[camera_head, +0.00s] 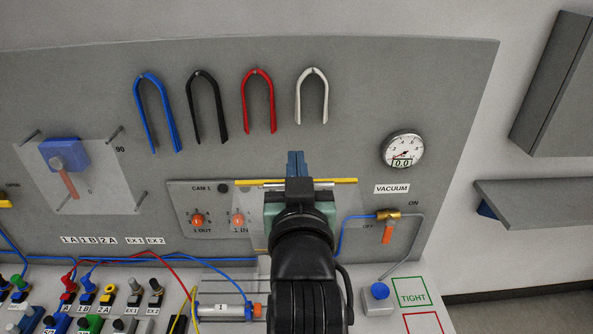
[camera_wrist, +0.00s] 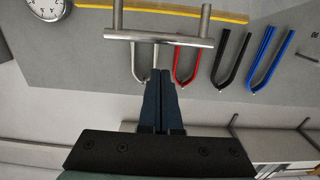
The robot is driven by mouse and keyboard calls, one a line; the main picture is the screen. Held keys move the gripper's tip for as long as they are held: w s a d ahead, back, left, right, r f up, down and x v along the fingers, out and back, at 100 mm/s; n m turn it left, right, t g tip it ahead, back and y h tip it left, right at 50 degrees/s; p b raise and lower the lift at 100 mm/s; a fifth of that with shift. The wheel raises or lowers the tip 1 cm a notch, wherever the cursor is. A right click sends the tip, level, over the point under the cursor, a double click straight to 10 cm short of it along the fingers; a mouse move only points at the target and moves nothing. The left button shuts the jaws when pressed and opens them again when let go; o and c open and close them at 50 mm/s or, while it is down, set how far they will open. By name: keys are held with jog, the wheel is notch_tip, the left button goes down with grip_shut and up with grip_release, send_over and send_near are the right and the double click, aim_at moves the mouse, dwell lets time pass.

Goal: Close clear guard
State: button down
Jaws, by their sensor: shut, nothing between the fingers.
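The clear guard has a yellow edge (camera_head: 345,181) and a metal bar handle (camera_wrist: 160,38). In the head view its see-through pane lies in front of the CAM 1 panel (camera_head: 180,200), largely hidden behind my arm. My gripper (camera_head: 295,155) is shut and empty, its dark blue fingers reaching above the yellow edge in that view. How far the guard is swung open I cannot tell.
Blue, black, red and white forks (camera_head: 312,95) hang on the grey board. A vacuum gauge (camera_head: 402,150) and an orange-handled valve (camera_head: 388,232) are at right. Cables and plugs crowd the lower left.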

jog(key=shift+w+f+p, duration=0.1)
jog(key=shift+w+p, duration=0.4)
jog(key=shift+w, duration=0.65)
jog(key=shift+s+f+p, duration=0.3)
jog(key=shift+s+f, duration=0.45)
jog(key=shift+f, duration=0.1)
jog(key=shift+s+f, duration=0.5)
jog(key=shift+s+f, duration=0.1)
jog(key=shift+f, duration=0.1)
